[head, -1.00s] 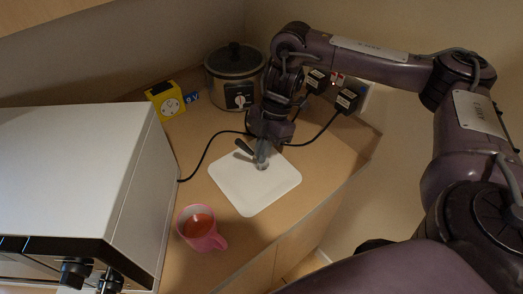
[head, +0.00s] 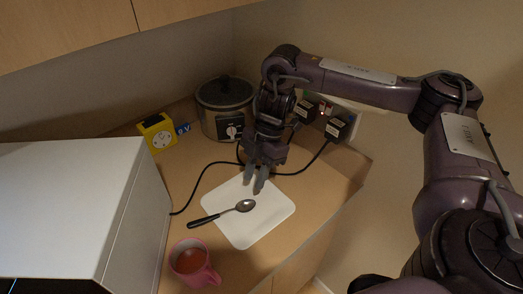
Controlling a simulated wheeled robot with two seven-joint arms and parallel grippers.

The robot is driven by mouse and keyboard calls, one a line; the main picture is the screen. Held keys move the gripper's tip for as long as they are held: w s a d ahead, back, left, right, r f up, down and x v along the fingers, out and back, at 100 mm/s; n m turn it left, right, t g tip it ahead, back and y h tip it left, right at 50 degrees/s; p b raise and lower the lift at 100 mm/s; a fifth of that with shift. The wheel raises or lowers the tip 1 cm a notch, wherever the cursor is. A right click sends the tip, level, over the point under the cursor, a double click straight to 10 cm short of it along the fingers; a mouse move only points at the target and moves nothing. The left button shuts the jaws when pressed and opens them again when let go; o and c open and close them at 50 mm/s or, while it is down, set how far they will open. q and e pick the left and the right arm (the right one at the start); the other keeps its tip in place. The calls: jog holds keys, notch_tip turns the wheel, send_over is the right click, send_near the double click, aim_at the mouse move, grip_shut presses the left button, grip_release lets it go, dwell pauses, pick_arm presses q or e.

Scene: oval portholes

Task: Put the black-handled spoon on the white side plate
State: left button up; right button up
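The black-handled spoon (head: 222,213) lies on the white side plate (head: 256,226). Its metal bowl rests on the plate and its black handle reaches past the plate's left edge. The plate is square with rounded corners and lies flat on the wooden counter. My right gripper (head: 254,186) is above the plate's far part, pointing down, behind the spoon and apart from it. Its two fingers are spread with nothing between them. My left gripper is not in view.
A pink mug (head: 194,265) with reddish-brown liquid stands in front of the plate. A white box-shaped appliance (head: 85,200) fills the left. A slow cooker (head: 225,106), a yellow timer-like device (head: 157,133), plugs (head: 338,127) and a black cable (head: 199,182) are behind.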

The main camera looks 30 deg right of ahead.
jog(key=p+v, duration=0.3)
jog(key=v, duration=0.6)
jog(key=shift+r+p, duration=0.4)
jog(key=shift+d, duration=0.1)
